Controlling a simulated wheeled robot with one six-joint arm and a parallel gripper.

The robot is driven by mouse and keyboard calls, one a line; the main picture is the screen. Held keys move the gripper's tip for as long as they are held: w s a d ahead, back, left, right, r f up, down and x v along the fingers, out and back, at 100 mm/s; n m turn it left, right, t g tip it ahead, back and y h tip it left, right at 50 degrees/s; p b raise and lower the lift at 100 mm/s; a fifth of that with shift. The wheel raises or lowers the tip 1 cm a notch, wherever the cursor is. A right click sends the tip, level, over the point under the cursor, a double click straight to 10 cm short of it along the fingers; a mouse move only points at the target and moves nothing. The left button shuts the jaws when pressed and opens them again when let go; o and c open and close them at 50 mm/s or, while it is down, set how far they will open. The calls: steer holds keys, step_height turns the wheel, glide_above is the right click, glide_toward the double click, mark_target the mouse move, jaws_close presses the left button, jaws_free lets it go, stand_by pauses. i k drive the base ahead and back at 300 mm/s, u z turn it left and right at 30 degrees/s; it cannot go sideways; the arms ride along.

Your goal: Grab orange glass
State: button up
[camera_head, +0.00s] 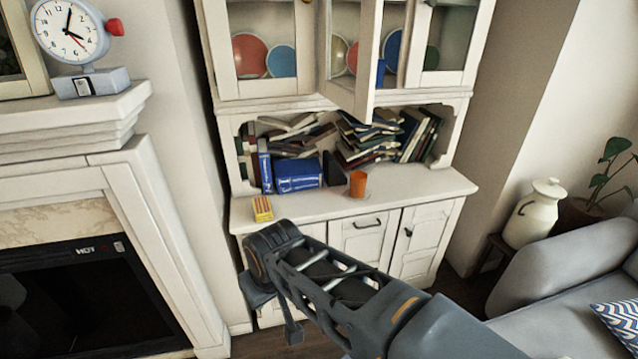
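The orange glass (358,184) stands upright on the counter of a white cabinet, right of centre, in front of the piled books. My arm reaches in from the bottom right. My gripper (275,318) hangs at the arm's far end, below and left of the glass, in front of the cabinet's lower part and apart from the glass. Its fingers point down and are partly hidden by the arm, so their opening does not show clearly.
The white cabinet (408,190) holds several books (375,135) and a blue box (298,175). A yellow box (262,208) sits at the counter's left. An upper cabinet door (352,55) stands open above the glass. A fireplace (80,290) is left, a sofa (570,280) right.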

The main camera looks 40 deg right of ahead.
mark_target(358, 178)
steer(key=z, duration=0.05)
steer(key=i, duration=0.75)
steer(key=z, duration=0.85)
steer(key=i, duration=0.35)
steer(key=z, duration=0.25)
